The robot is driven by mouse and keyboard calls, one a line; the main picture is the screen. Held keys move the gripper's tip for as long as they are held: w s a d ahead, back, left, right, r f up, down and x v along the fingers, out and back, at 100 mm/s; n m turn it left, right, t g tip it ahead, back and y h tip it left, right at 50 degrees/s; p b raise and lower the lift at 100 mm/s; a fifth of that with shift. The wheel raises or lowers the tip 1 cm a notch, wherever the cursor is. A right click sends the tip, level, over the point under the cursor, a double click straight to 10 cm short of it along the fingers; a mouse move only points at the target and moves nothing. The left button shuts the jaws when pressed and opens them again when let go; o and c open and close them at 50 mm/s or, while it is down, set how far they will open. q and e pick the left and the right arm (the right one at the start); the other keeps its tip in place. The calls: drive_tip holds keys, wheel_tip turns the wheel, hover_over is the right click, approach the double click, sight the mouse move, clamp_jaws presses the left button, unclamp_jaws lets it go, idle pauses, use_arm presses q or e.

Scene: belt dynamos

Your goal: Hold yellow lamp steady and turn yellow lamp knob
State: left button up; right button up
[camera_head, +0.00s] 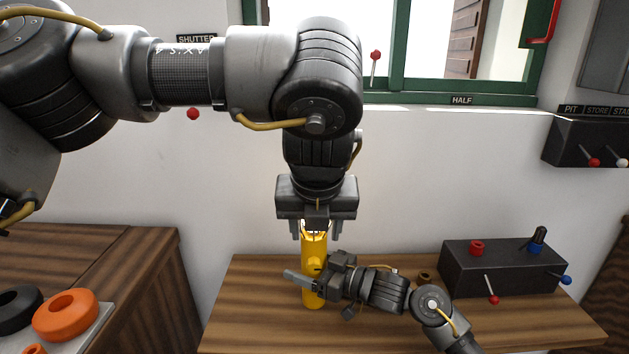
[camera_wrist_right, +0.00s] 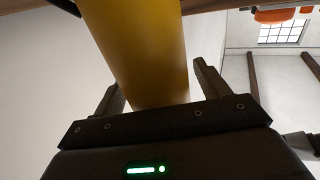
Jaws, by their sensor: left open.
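The yellow lamp (camera_head: 314,246) stands upright on the wooden bench, with a bright patch near its top. In the right wrist view the yellow lamp (camera_wrist_right: 140,50) runs between the two fingers. My left gripper (camera_head: 316,232) points down from above and is open, its fingers on either side of the lamp's top. My right gripper (camera_head: 308,281) comes from the right at the lamp's lower part. Its fingers stand apart in the wrist view (camera_wrist_right: 158,90), with gaps beside the lamp. One finger crosses in front of the lamp. I cannot clearly make out the knob.
A dark box (camera_head: 505,270) with red and blue knobs stands on the bench (camera_head: 245,300) at right. An orange ring (camera_head: 65,312) lies on a tray at left. A wall switch box (camera_head: 590,143) is at far right. The bench left of the lamp is clear.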

drive_tip(key=shift+r, duration=0.1)
drive_tip(key=v, duration=1.2)
